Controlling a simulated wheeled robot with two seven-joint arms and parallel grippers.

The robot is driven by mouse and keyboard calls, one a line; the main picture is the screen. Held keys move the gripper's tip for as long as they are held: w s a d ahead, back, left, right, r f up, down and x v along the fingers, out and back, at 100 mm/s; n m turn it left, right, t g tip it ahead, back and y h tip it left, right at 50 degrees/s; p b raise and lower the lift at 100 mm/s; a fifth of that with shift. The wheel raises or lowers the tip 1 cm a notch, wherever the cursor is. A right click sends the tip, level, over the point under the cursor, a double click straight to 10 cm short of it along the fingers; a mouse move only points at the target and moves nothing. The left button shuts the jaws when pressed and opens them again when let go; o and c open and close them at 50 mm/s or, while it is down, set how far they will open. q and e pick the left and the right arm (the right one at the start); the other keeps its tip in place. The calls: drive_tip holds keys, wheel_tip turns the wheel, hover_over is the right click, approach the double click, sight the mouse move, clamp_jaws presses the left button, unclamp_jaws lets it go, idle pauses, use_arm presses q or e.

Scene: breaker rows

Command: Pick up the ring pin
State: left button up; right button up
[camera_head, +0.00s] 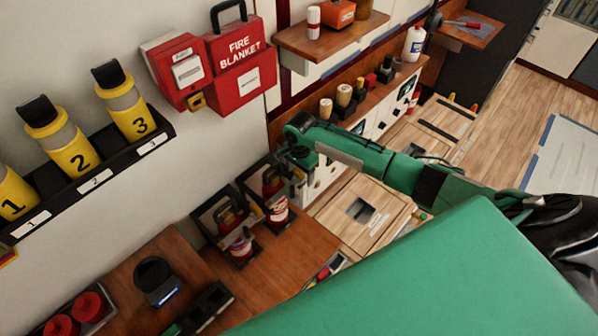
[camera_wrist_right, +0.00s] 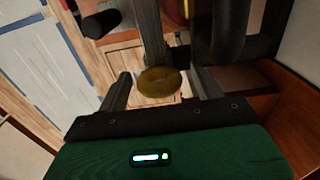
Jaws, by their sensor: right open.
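The ring pin (camera_wrist_right: 158,82) shows in the right wrist view as a dull yellow ring at the front of a dark upright part. My right gripper (camera_wrist_right: 163,84) is open, with one finger on each side of the ring and a gap on both sides. In the head view my right gripper (camera_head: 294,172) is at the right-hand fire extinguisher (camera_head: 275,200), which stands in a black frame on the wooden shelf. The ring is too small or hidden to make out there. My left gripper is not in view.
A second extinguisher (camera_head: 238,240) stands close on the left. A red fire blanket box (camera_head: 240,65) and numbered yellow canisters (camera_head: 75,150) are on the wall. A black holder (camera_head: 157,280) is on the shelf (camera_head: 270,270), which has bare wood to the right.

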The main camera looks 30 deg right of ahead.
drive_tip(key=c, duration=1.1)
drive_tip(key=shift+o, duration=0.2)
